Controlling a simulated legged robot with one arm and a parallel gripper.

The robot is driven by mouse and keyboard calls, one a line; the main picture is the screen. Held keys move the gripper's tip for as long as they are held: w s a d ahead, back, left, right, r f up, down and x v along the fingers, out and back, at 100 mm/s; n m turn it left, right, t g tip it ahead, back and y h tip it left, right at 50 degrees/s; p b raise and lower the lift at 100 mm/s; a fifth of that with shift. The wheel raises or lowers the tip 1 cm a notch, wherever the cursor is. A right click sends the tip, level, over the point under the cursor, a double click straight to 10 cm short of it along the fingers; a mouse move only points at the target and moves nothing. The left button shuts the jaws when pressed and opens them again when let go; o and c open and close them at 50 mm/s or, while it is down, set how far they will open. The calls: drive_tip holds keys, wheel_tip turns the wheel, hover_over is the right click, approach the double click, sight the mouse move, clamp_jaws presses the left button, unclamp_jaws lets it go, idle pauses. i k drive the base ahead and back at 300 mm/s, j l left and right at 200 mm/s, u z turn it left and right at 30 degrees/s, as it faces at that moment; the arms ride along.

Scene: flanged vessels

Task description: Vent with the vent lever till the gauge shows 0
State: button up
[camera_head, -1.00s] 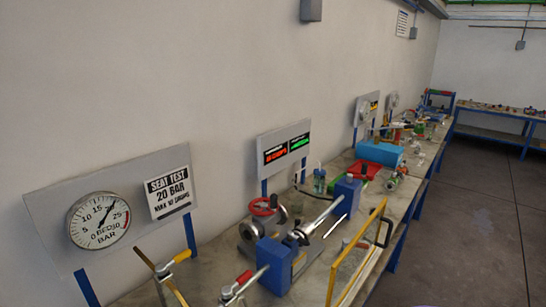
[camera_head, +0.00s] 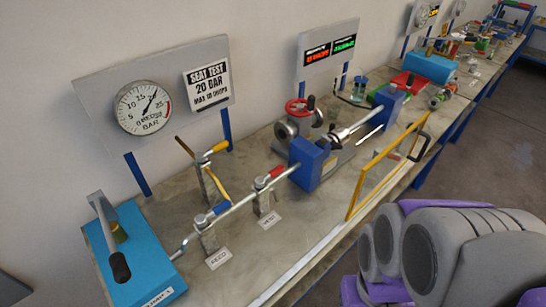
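The round pressure gauge (camera_head: 144,107) is on a grey board at the left. Its needle points up and to the right, well away from 0, near 20 as far as I can read. The vent lever (camera_head: 275,171) has a red grip and sits on a small valve block on the bench, behind a small label (camera_head: 268,221) that seems to read VENT. A valve with a blue grip (camera_head: 217,209) stands to its left, behind a FEED label (camera_head: 218,258). A yellow-handled lever (camera_head: 217,148) is behind them. My gripper is not in view; my grey and purple arm fills the lower right.
A blue hand pump (camera_head: 130,250) with a black-gripped lever stands at the bench's left end. A yellow-framed guard (camera_head: 385,165) stands along the front edge. A blue clamp block (camera_head: 313,163) and red handwheel (camera_head: 299,106) are behind. The floor at right is open.

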sight(259, 182)
drive_tip(key=i+j+u, duration=0.1)
drive_tip(key=u, duration=0.3)
drive_tip(key=i+j+u, duration=0.15)
drive_tip(key=u, duration=0.3)
